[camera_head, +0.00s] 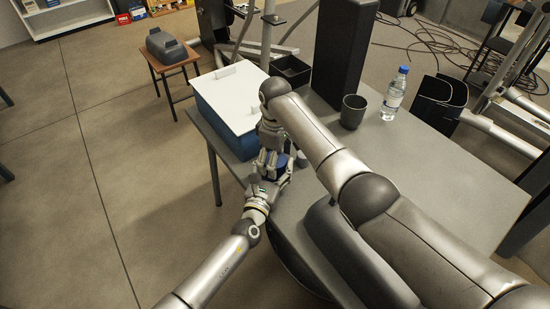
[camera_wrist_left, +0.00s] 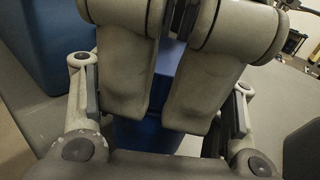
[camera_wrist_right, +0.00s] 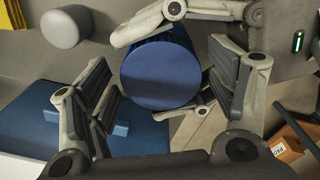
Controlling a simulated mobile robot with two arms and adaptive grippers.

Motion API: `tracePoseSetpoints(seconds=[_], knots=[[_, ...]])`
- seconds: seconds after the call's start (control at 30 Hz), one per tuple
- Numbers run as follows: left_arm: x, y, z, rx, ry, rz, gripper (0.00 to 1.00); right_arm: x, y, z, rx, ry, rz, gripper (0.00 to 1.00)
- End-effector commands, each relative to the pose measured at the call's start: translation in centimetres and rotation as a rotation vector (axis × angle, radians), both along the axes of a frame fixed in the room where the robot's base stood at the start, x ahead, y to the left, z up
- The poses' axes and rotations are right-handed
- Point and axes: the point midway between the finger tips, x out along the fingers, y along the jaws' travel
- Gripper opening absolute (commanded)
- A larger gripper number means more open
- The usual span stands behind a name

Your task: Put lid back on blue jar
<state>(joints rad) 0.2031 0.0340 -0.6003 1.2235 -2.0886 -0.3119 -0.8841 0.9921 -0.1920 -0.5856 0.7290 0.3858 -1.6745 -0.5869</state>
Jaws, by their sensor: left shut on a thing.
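The blue jar (camera_head: 277,166) is above the near-left edge of the grey table, partly hidden by both grippers. My left gripper (camera_head: 268,172) is shut around its side. The left wrist view shows its blue body (camera_wrist_left: 145,137) behind the fingers. In the right wrist view a smooth, round blue end (camera_wrist_right: 161,76) faces the camera. I cannot tell whether this is the lid seated on the jar. My right gripper (camera_wrist_right: 165,88) is around that end with its fingers spread to either side; small gaps show. A small grey round object (camera_wrist_right: 65,27) stands beside the jar.
A blue box with a white top (camera_head: 226,98) stands close behind the grippers. A dark open bin (camera_head: 290,70), a black tower (camera_head: 345,45), a dark mug (camera_head: 353,111) and a water bottle (camera_head: 395,94) are farther back. The table's right part (camera_head: 440,185) is clear.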

Motion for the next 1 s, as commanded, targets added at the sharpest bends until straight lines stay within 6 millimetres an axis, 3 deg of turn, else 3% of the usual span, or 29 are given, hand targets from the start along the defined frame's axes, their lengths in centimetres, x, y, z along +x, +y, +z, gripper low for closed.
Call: tracePoseSetpoints(seconds=[0.23,0.57,0.87,0.93,1.0], knots=[[0.0,0.0,0.0,0.0,0.001,-0.001,0.0,0.0,0.2,0.4,0.004,-0.002,0.002,0.79],[0.0,-0.1,0.0,0.0,0.001,-0.002,0.0,0.0,0.1,4.2,0.004,-0.002,0.002,0.79],[0.0,-0.1,0.0,0.0,0.001,-0.001,0.0,0.0,0.1,4.5,0.001,0.0,0.002,0.79],[0.0,-0.1,0.0,0.0,0.001,-0.001,0.0,0.0,0.1,4.6,0.002,0.0,0.008,0.7],[0.0,-0.1,0.0,0.0,0.001,-0.001,0.0,0.0,0.1,5.1,0.002,-0.002,0.041,0.68]])
